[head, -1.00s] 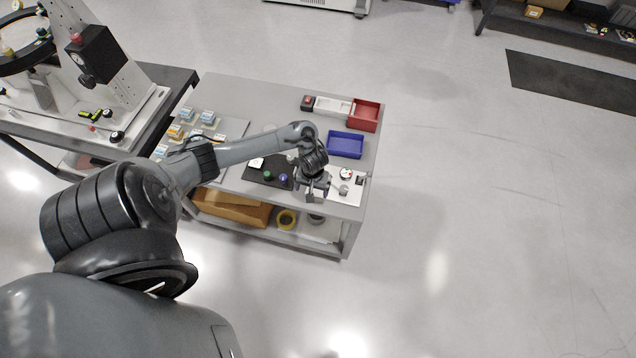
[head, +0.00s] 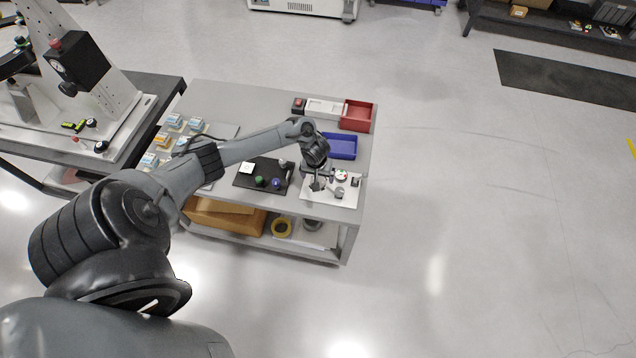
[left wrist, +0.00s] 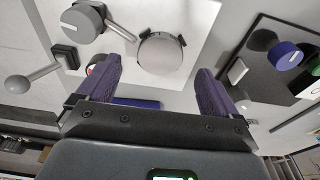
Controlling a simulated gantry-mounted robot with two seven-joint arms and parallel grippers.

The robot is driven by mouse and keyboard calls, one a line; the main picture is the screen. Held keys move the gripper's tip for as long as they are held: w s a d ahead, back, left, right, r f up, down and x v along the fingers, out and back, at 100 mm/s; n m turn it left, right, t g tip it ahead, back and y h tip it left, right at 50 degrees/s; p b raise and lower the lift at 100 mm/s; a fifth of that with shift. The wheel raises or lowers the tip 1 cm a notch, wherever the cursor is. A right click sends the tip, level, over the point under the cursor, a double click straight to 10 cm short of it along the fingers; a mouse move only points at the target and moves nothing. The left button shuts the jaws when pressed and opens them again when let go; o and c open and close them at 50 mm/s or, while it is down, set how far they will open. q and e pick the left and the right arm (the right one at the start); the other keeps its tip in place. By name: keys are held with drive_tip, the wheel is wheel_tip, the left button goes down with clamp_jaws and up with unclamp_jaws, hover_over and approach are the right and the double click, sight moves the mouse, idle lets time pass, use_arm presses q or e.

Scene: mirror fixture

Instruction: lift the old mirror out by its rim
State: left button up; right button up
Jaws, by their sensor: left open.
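The old mirror is a round, pale disc (left wrist: 160,53) in the left wrist view. It lies on a white plate (left wrist: 200,15), with small dark tabs at its rim. The plate also shows in the head view (head: 318,194), where the arm covers the mirror's place. My left gripper (left wrist: 159,66) is open, its two purple fingers spread wider than the mirror and apart from it. In the head view my left gripper (head: 318,182) is over the plate. A grey knob with a lever (left wrist: 82,22) is beside the mirror. My right gripper is not in view.
A blue tray (head: 342,146), a red bin (head: 356,115) and a white tray (head: 325,108) stand behind. Small boxes sit on a panel at left. The bench's front edge is close.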

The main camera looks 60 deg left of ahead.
use_arm(q)
drive_tip(key=shift+w+a+f+b, duration=0.15)
drive_tip(key=shift+f+b, duration=0.25)
drive_tip(key=shift+f, duration=1.25)
drive_tip(key=shift+c, duration=0.4)
drive_tip(key=c, duration=1.1)
drive_tip(key=shift+r, duration=0.1)
drive_tip(key=shift+c, duration=0.2)
